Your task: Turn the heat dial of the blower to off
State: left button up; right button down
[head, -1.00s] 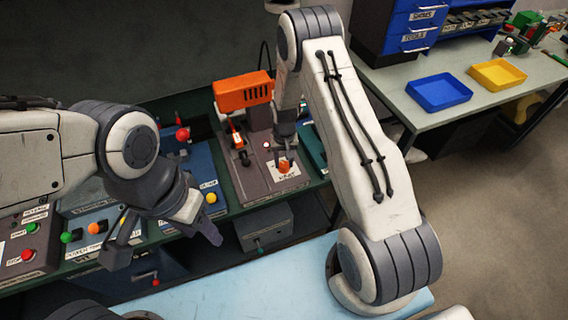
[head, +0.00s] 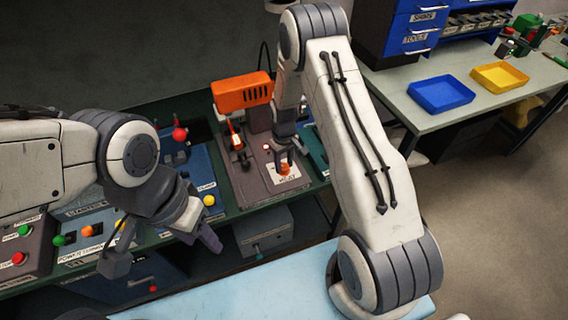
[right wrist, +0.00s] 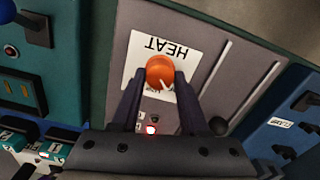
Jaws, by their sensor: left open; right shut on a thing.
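The blower (head: 243,91) is an orange housing on a grey panel at the middle of the bench. Its heat dial (right wrist: 160,70) is a round orange knob with a pale pointer mark, on a white label reading HEAT. In the head view the dial (head: 284,168) is partly covered by my right gripper (head: 283,157). In the right wrist view the two fingers of my right gripper (right wrist: 159,80) are shut on the dial, one on each side. My left gripper (head: 168,250) is open and empty, in front of the bench at the left.
A red lamp (right wrist: 151,130) glows on the blower panel. An orange-handled lever (head: 235,140) stands left of the dial. Other panels with coloured buttons and a yellow knob (head: 209,200) lie to the left. A light blue table (head: 250,296) is in front.

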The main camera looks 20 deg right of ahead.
aim_at(284, 166)
jog(key=shift+c, duration=2.1)
grip_release()
notch_tip(284, 166, up, 10)
jog(key=b, duration=0.2)
jog(key=shift+r, duration=0.25)
